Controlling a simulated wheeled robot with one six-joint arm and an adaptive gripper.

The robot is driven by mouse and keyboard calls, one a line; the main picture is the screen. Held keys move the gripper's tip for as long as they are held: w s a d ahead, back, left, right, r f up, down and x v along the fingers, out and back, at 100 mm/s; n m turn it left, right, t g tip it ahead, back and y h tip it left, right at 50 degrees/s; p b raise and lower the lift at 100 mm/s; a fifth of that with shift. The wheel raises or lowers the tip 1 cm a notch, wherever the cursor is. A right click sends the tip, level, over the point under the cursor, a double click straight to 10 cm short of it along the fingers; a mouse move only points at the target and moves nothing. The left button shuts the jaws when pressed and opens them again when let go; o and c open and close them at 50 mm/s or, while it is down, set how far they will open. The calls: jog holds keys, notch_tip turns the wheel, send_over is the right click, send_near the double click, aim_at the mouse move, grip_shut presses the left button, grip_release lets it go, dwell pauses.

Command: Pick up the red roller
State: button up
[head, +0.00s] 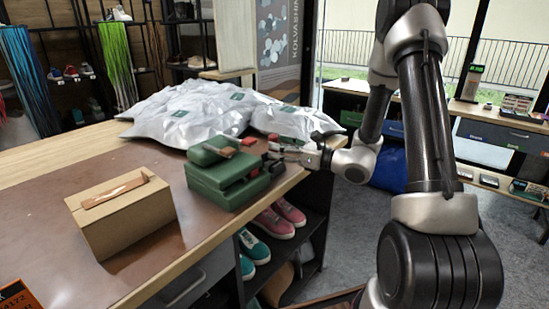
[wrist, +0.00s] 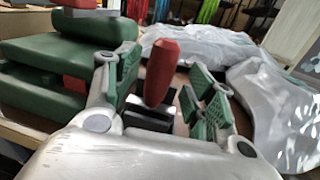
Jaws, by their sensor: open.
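The red roller (wrist: 161,72) shows in the wrist view as an upright red, rounded handle above a dark base. It stands between the two green-padded fingers of my gripper (wrist: 164,82), with visible gaps on both sides. The fingers are open. In the head view my gripper (head: 278,152) reaches in from the right, low over the table just right of the green case. A small red piece (head: 272,138) shows beside the fingers there; I cannot tell whether it is the roller. The lower part of the roller is partly hidden by the gripper.
A stacked green case (head: 226,190) stands close left of my gripper, with red parts on it. White plastic bags (head: 190,110) lie behind. A cardboard box (head: 120,217) stands at the table's front left. The table's right edge runs below my gripper, above shelved shoes (head: 273,222).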

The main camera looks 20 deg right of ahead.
jog(key=x, duration=0.3)
jog(key=shift+w+r, duration=0.1)
jog(key=shift+w, duration=0.05)
jog(key=c, duration=1.2)
jog(key=shift+o, duration=0.2)
jog(key=shift+r, duration=0.1)
